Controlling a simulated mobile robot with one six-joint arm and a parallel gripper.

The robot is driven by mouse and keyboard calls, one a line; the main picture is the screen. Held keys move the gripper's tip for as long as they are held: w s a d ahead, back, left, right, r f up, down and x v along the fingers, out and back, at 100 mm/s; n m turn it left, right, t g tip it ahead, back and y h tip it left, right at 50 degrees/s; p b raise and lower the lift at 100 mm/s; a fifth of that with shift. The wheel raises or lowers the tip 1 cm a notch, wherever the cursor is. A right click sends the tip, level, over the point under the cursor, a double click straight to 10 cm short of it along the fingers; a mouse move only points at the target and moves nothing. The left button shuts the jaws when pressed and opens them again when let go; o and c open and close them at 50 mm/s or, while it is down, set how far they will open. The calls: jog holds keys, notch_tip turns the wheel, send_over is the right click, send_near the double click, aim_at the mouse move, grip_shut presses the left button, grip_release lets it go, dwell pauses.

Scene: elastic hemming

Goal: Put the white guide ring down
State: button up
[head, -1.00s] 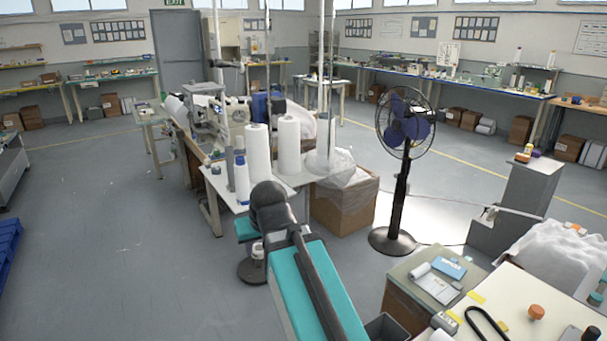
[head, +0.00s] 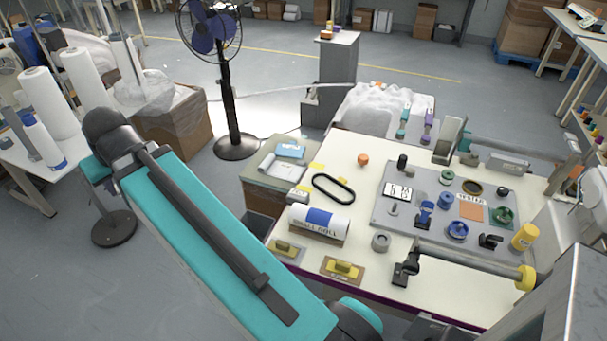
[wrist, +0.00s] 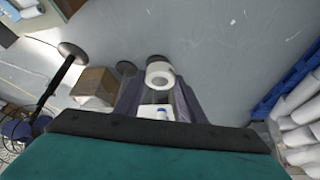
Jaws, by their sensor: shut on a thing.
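In the head view my teal and black arm reaches to the upper left, and I cannot make out the ring or the fingertips there.
The cream work table (head: 275,225) holds a grey panel (head: 382,212) with several parts, a black belt loop (head: 333,189), a white roll (head: 320,219) and a grey ring (head: 381,242). A fan (head: 230,110) and a cardboard box (head: 180,130) stand behind my arm.

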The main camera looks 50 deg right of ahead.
dwell(0.3)
jog(key=w+d+f+b, duration=0.2)
jog(key=d+f, duration=0.1)
jog(key=d, duration=0.8)
jog(key=w+d+f+b, duration=0.2)
jog(key=d, duration=0.9)
jog(key=s+d+f+m+b, duration=0.1)
jog(key=s+d+f, duration=0.1)
jog(key=d, duration=0.9)
jog(key=s+d+f+m+b, duration=0.1)
jog(key=s+d+f+b, duration=0.15)
jog(key=d, duration=0.85)
jog(key=shift+m+h, duration=0.6)
jog(key=shift+h, duration=0.2)
jog(key=s+d+f+b, duration=0.1)
jog(key=s+d+f, duration=0.2)
jog(key=s+d, duration=0.6)
jog(key=s+d+f+b, duration=0.2)
jog(key=s+d, duration=0.7)
jog(key=d, duration=0.6)
jog(key=s+d+f+b, duration=0.1)
jog(key=s+d+f, duration=0.4)
jog(key=s+d, duration=0.4)
jog(key=shift+s+d, duration=0.15)
jog(key=shift+d, duration=0.9)
jog(key=shift+s+d, duration=0.15)
jog(key=shift+d, duration=0.85)
jog(key=shift+w+a, duration=0.1)
jog(key=shift+a, duration=0.05)
